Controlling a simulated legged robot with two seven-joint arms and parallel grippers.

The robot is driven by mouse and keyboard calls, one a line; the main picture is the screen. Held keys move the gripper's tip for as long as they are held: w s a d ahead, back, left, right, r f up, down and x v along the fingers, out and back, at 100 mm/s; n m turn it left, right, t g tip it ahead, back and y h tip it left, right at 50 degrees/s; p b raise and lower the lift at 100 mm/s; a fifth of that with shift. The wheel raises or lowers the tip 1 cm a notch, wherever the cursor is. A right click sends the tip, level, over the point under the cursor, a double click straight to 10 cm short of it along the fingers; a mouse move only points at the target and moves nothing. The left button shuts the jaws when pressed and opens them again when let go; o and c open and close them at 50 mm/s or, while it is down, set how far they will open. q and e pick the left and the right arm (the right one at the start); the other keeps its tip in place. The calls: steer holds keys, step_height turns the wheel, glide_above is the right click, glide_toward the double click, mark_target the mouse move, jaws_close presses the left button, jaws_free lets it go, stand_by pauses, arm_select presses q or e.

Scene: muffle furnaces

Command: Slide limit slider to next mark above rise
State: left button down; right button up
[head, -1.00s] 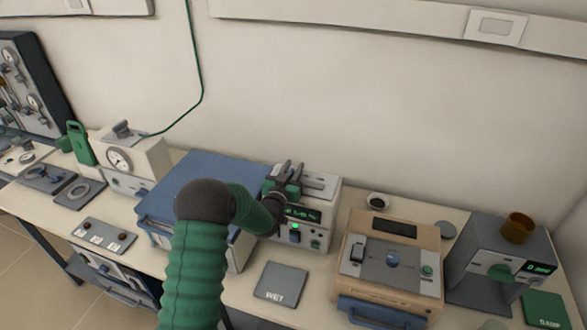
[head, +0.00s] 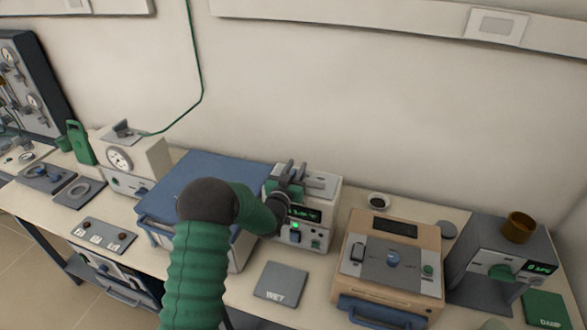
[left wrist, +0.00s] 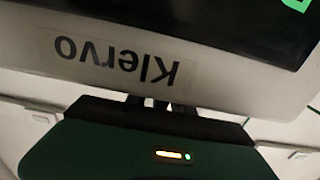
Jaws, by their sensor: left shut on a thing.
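The white controller box (head: 316,233) stands right of the blue-topped furnace, with a dark display (head: 304,214) showing green characters and a lit green button below it. A pale slider track (head: 322,181) runs across its top. My left gripper (head: 290,171) is at the left part of that top, shut on a small piece there, probably the limit slider; the fingers hide most of it. In the left wrist view the gripper fingers (left wrist: 150,102) meet the box's edge, beside an upside-down "Klervo" label (left wrist: 116,62). The marks and the word "rise" cannot be read. My right gripper is not in view.
The blue-topped furnace (head: 205,180) stands close on the left, under my left forearm. A grey "WET" pad (head: 281,284) lies in front. A tan-and-grey instrument (head: 391,258) stands to the right.

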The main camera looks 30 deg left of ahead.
mark_target(322, 182)
arm_select(q)
steer(key=d, duration=0.2)
steer(key=w+d+b, duration=0.1)
steer(key=d, duration=0.2)
steer(key=w+d+b, duration=0.1)
steer(key=d, duration=0.2)
steer(key=shift+d, duration=0.25)
steer(key=shift+a, duration=0.1)
steer(key=c, duration=1.6)
jaws_free()
steer(key=shift+s, duration=0.1)
steer(key=shift+o, duration=0.8)
steer(key=shift+d, duration=0.25)
steer(key=shift+s, duration=0.3)
steer(key=b+v, duration=0.3)
steer(key=v, duration=1.3)
